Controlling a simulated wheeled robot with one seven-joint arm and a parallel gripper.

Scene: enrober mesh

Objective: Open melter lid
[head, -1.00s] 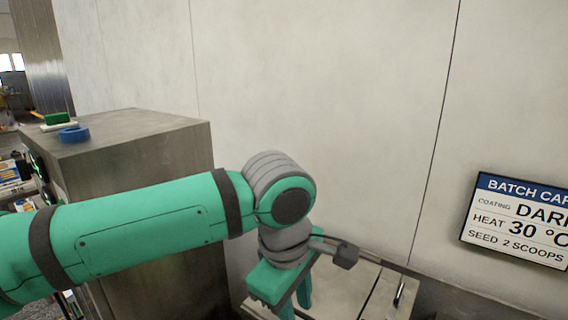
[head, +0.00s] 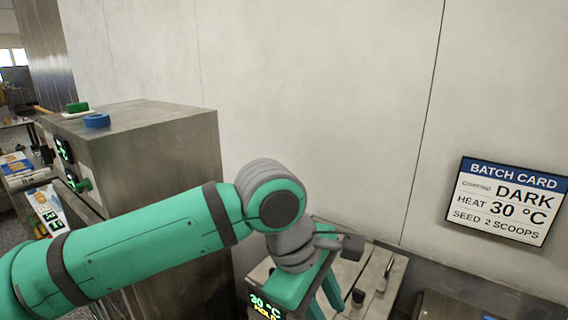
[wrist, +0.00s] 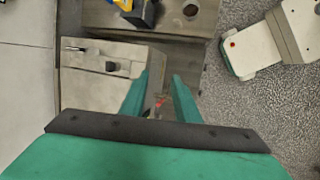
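The melter is a grey metal box low in the middle of the head view. A green "30 °C" readout (head: 265,305) shows on its front, partly cut by the frame. Its pale flat top, which looks like the lid (head: 345,272), appears closed and bears a black knob (head: 357,298). The top also shows in the wrist view (wrist: 85,88), with the knob (wrist: 110,66). My gripper (wrist: 163,80) points down, its two teal fingers apart with nothing held, beside the top's right edge in the wrist view. In the head view my arm hides part of the melter.
A tall steel cabinet (head: 150,125) stands left, with a blue ring (head: 96,121) and a green block (head: 77,107) on top. A batch card (head: 505,200) hangs on the pale wall behind. A silver handle (head: 385,275) stands right of the knob. Speckled floor shows right in the wrist view.

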